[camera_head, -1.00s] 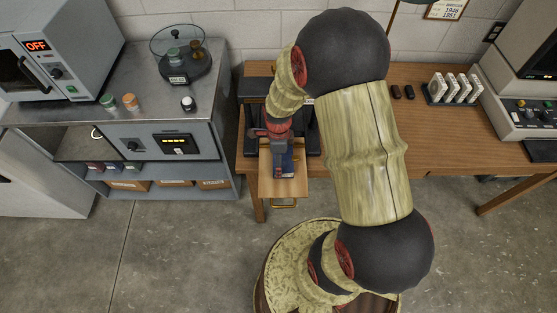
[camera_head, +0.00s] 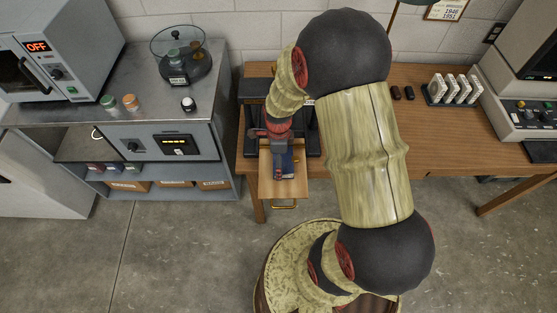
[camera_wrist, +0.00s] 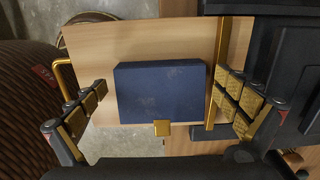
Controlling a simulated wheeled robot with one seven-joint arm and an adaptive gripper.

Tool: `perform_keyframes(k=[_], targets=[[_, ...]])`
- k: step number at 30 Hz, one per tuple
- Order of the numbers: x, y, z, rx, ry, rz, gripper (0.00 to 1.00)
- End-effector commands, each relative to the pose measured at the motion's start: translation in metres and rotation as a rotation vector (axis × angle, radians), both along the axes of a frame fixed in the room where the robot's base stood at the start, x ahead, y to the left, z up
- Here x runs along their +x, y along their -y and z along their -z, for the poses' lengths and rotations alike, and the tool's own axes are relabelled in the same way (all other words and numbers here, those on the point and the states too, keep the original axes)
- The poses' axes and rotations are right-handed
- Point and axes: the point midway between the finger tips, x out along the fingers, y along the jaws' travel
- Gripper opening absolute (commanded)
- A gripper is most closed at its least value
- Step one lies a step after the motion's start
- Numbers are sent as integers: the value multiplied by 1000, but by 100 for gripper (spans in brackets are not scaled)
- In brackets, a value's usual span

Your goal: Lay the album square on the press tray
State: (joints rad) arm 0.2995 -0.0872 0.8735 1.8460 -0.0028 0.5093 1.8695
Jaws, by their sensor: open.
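The album is a dark blue, slightly scuffed block (camera_wrist: 160,92) lying flat on a light wooden press tray (camera_wrist: 90,48). In the wrist view its edges look close to parallel with the tray's edges. In the head view the album (camera_head: 287,164) is partly hidden by my gripper above it, on the pulled-out tray (camera_head: 284,189). My gripper (camera_wrist: 160,105) is open, with one finger to each side of the album and clear gaps between. A brass bar (camera_wrist: 216,70) crosses the tray to the album's right, and a small brass block (camera_wrist: 162,128) shows at its near edge.
The black press (camera_head: 255,87) stands on the wooden table (camera_head: 440,146) behind the tray. A steel bench (camera_head: 60,112) with an oven is at the left. Dark small items and a white rack (camera_head: 454,90) lie to the right. Bare floor (camera_head: 180,245) is in front.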

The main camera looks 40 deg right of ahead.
Motion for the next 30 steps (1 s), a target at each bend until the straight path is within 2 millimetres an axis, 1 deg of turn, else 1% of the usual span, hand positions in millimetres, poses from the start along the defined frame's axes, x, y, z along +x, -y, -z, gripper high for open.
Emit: perform_keyframes(k=[5,12,15,23,26,29,30], targets=[[2,1,-31,-1,5,0,100],[2,0,-81,-1,5,0,100],[1,0,-97,-1,5,0,100],[1,-1,-121,-2,8,-22,100],[2,-8,-144,-12,36,-133,100],[1,-22,-182,-39,86,-355,100],[-2,-30,-201,-54,109,-468,100]])
